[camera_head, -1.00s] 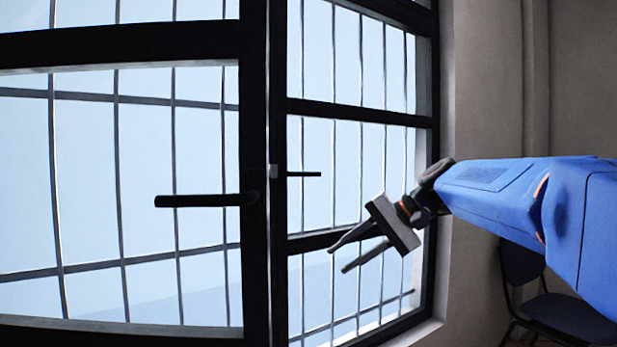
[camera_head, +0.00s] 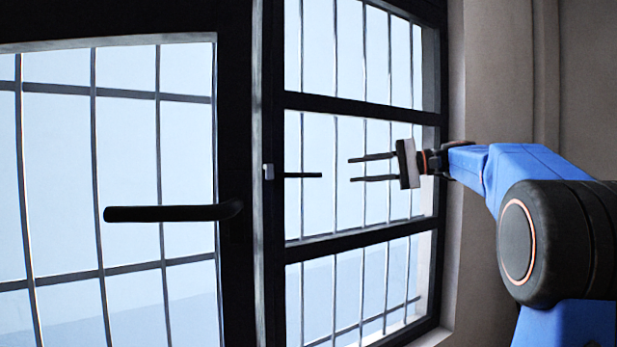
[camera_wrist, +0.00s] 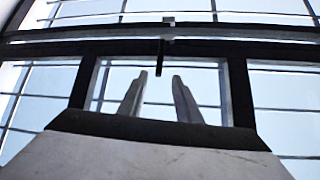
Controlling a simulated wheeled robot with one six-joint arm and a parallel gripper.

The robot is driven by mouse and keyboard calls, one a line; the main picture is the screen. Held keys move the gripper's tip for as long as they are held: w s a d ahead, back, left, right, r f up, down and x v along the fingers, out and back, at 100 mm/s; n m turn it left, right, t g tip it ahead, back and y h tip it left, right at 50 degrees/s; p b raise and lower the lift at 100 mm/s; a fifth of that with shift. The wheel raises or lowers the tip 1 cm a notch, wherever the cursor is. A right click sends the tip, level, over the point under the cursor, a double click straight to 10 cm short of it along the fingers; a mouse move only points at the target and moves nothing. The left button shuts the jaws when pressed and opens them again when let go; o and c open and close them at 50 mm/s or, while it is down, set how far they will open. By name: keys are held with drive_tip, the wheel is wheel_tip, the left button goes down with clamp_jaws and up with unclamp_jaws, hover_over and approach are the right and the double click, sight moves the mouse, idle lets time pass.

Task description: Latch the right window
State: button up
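The right window (camera_head: 362,107) is a black frame with glass panes, and bars show through it. Its short dark handle (camera_head: 302,175) sticks out horizontally to the right from its left edge. My gripper (camera_head: 351,169) is open and empty, to the right of the handle and at about its height, with its two fingers pointing left. In the wrist view the handle (camera_wrist: 160,57) shows as a dark bar, ahead of the gap between my fingertips (camera_wrist: 158,76). The handle looks apart from the fingers.
The left window (camera_head: 236,265) stands at the left, with a long black handle (camera_head: 165,213) that points left. A light small fitting (camera_head: 268,171) is on the post between the windows. A grey wall (camera_head: 500,80) lies to the right.

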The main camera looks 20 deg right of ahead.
sight(313, 175)
drive_tip(key=x, duration=1.4)
drive_tip(key=shift+a, duration=0.25)
drive_tip(key=shift+c, duration=0.4)
clamp_jaws()
